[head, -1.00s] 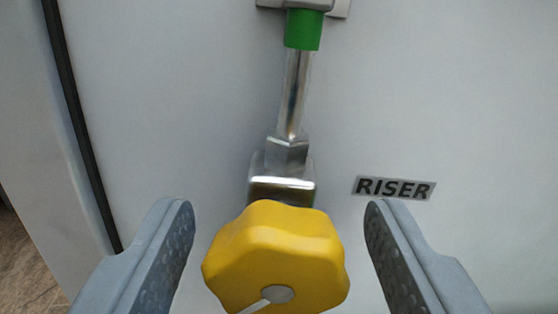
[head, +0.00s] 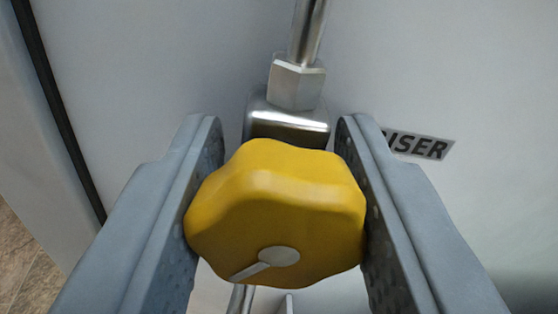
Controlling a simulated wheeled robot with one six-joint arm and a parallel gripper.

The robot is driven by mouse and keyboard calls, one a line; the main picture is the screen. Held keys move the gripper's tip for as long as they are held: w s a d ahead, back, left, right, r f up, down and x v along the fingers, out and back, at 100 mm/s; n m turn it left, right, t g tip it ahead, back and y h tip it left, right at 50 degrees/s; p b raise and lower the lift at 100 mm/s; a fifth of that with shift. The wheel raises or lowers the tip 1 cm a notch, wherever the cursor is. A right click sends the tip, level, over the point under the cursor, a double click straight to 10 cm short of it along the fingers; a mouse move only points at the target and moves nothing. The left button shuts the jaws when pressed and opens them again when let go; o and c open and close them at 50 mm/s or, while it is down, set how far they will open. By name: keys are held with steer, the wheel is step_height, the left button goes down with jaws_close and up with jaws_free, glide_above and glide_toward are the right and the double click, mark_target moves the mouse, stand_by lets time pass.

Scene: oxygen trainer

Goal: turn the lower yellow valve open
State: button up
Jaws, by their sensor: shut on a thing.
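The yellow valve knob (head: 270,205) is a lobed handwheel in the middle of the head view. A grey hub cap with a pale pointer line sits on its face, the line pointing to the lower left. My gripper (head: 280,190) has one grey finger on each side of the knob, and it is shut on the knob. The metal valve body (head: 288,121) shows behind and above the knob. The knob hides the lower part of the body.
A metal pipe (head: 308,30) with a hex fitting (head: 296,82) runs up from the valve body. A RISER label (head: 418,145) is on the pale panel (head: 440,60) at right, partly behind my right finger. A dark seam (head: 60,120) runs down the left. Some pipe shows below the knob.

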steer(key=shift+n, duration=0.4)
steer(key=o, duration=1)
steer(key=s+d, duration=0.1)
steer(key=s, duration=1.6)
steer(key=shift+s+d, duration=0.2)
